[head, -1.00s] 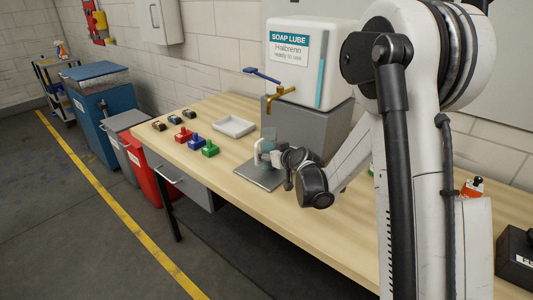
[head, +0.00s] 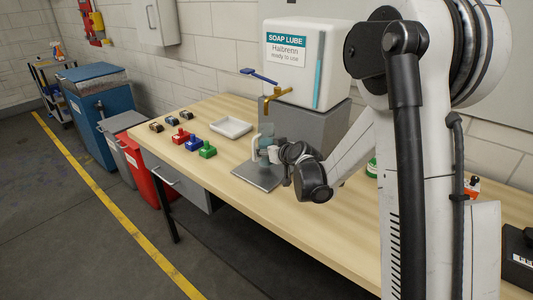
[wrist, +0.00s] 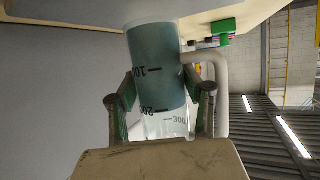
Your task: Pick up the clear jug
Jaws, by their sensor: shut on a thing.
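The clear jug (head: 266,131) is held upright at my gripper, over a grey metal plate (head: 249,175) on the wooden bench. Its pale handle (head: 256,140) faces left in the head view. In the wrist view the jug (wrist: 155,70) appears upside down, with dark measuring marks and blue-green liquid in its lower part. My gripper (head: 276,153) comes from the right and is shut on the jug. In the wrist view the two fingers of my gripper (wrist: 162,92) press on either side of it. The exact gap under the jug is hard to tell.
A white soap lube tank (head: 305,75) with a brass tap (head: 277,98) stands on a grey block (head: 305,125) just behind the jug. A white tray (head: 231,128) and small red, blue and green (head: 208,150) blocks lie to the left. The front bench area is clear.

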